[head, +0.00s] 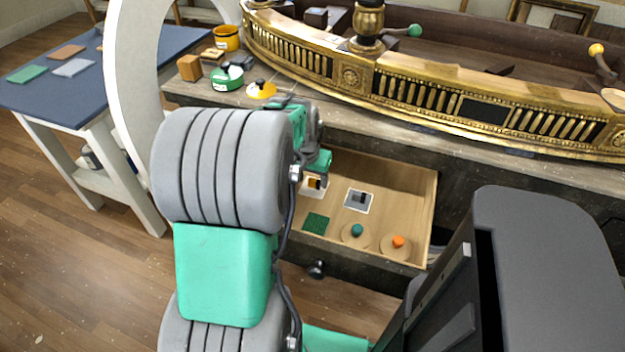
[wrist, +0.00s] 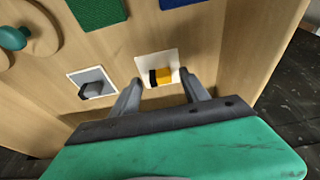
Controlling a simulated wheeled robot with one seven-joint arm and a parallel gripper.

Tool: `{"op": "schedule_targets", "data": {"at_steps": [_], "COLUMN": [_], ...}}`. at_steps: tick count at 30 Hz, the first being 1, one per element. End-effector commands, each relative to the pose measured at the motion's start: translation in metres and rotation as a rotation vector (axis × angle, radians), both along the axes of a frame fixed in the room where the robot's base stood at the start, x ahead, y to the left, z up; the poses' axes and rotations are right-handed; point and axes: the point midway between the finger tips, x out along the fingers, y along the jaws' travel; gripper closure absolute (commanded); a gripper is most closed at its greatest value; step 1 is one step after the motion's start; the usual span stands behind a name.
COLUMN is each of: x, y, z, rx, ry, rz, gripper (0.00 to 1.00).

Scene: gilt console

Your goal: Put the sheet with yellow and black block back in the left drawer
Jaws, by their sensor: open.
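The white sheet with the yellow and black block (head: 306,191) lies flat on the floor of the open wooden drawer (head: 398,177), towards the drawer's left side. In the head view my arm partly covers it; the wrist view shows the sheet and block (wrist: 160,74) clearly. My gripper (wrist: 161,80) is open and close over the sheet, with one finger on each side of the block. In the head view the gripper (head: 317,176) is largely hidden. I see no finger closed on the block.
The drawer also holds a grey block on a light sheet (head: 359,200), a green square (head: 315,223) and discs with teal (head: 356,231) and orange (head: 398,241) knobs. A blue patch (wrist: 182,3) shows in the wrist view. The gilt console (head: 350,75) rises behind; a blue-topped table (head: 85,95) stands left.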

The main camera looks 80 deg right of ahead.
Motion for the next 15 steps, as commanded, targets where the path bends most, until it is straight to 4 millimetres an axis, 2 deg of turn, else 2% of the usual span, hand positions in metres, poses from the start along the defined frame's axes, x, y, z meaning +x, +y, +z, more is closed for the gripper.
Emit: {"op": "schedule_targets", "data": {"at_steps": [1,3,9,15], "x": [0.001,0.001,0.003,0.003], "y": [0.002,0.008,0.023,0.03], "z": [0.015,0.033,0.079,0.098], "rx": [-0.006,-0.007,-0.005,-0.001], "ry": [-0.001,-0.001,-0.001,0.0], "rz": [0.001,0.001,0.0,0.0], "gripper": [0.47,0.47,0.47,0.47]}}
